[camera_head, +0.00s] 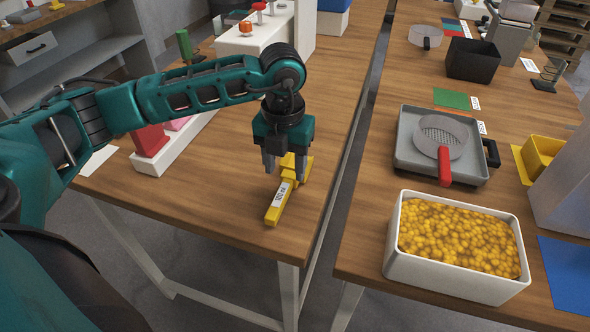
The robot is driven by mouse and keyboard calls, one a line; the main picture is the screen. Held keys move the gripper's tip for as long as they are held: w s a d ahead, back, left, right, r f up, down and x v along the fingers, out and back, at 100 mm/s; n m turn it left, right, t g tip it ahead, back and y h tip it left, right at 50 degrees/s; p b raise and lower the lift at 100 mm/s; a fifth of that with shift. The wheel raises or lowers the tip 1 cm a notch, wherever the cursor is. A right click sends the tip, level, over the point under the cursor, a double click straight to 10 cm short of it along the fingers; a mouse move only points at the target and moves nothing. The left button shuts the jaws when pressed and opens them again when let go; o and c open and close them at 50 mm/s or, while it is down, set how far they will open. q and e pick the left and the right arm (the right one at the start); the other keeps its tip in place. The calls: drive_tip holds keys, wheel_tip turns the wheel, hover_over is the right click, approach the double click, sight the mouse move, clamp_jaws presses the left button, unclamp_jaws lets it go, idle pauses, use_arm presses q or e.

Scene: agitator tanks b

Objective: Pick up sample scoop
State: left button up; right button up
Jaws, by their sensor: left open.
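The yellow sample scoop (282,200) lies on the left wooden table near its front right corner, its labelled handle pointing toward me. My left gripper (285,170) is directly above the scoop's far part, pointing down. Its two grey fingers are apart, one on each side of the scoop in the picture. The gripper partly hides the scoop's far end. I cannot tell whether the fingers touch it. My right gripper is not in view.
On the right table, a white bin (455,283) holds yellow pellets. Behind it, a grey tray (405,160) holds a round sieve with a red handle (444,166). A black bin (472,61) stands farther back. A narrow gap (350,150) separates the tables.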

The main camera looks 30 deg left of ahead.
sight(286, 181)
use_arm(q)
wheel_tip(286, 181, down, 5)
drive_tip(key=shift+s+d+f, duration=0.1)
drive_tip(key=shift+c, duration=0.4)
clamp_jaws()
